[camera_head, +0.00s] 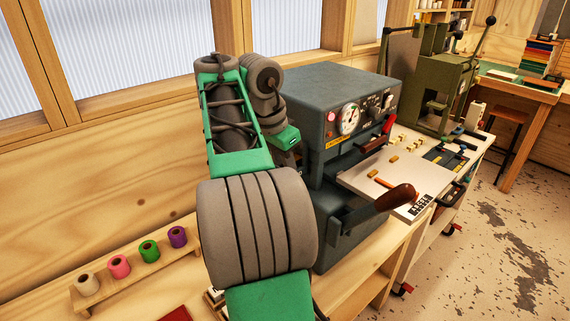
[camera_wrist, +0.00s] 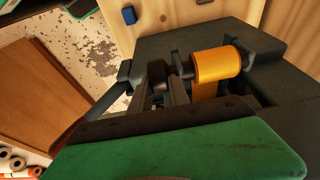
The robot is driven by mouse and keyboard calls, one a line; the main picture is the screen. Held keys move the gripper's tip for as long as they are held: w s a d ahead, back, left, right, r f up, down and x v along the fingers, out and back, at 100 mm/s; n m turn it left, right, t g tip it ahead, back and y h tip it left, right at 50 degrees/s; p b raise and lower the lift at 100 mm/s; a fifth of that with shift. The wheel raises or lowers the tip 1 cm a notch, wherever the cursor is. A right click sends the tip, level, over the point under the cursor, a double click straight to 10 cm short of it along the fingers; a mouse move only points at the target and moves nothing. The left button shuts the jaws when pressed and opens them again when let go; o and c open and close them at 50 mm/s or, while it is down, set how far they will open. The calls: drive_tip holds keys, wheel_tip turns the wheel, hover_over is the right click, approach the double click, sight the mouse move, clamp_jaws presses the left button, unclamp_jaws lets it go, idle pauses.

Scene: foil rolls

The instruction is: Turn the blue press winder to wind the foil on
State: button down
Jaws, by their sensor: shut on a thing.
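The blue-grey press (camera_head: 335,95) stands on the bench in the head view, with a round gauge and a brown-handled lever at its front. My arm hides its left side. In the wrist view, a gold foil roll (camera_wrist: 218,62) sits on a spindle at the press's side, with a strip of foil hanging from it. The dark winder knob (camera_wrist: 157,72) is at the spindle's end, left of the roll. The gripper is hidden in the head view.
White, pink, green and purple foil rolls stand on a wooden rack (camera_head: 135,268) at the lower left. A pale plate (camera_head: 395,180) with brass type lies in front of the press. An olive press (camera_head: 435,90) stands further right. Wall and windows are behind.

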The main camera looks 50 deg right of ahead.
drive_tip(key=y+p, duration=0.2)
drive_tip(key=y, duration=0.1)
drive_tip(key=shift+s+d+t, duration=0.15)
drive_tip(key=shift+d+t, duration=0.15)
drive_tip(key=shift+d+f+t+y+p, duration=0.15)
drive_tip(key=shift+y+p, duration=0.1)
drive_tip(key=shift+y, duration=0.55)
drive_tip(key=shift+f+t+y+p, duration=0.15)
drive_tip(key=shift+y+p, duration=0.1)
drive_tip(key=shift+y, duration=0.55)
drive_tip(key=shift+r, duration=0.1)
drive_tip(key=c, duration=1.2)
unclamp_jaws()
drive_tip(key=shift+c, duration=0.2)
drive_tip(key=p+v, duration=0.3)
drive_tip(key=v, duration=0.4)
drive_tip(key=shift+r, duration=0.35)
drive_tip(key=shift+d, duration=0.15)
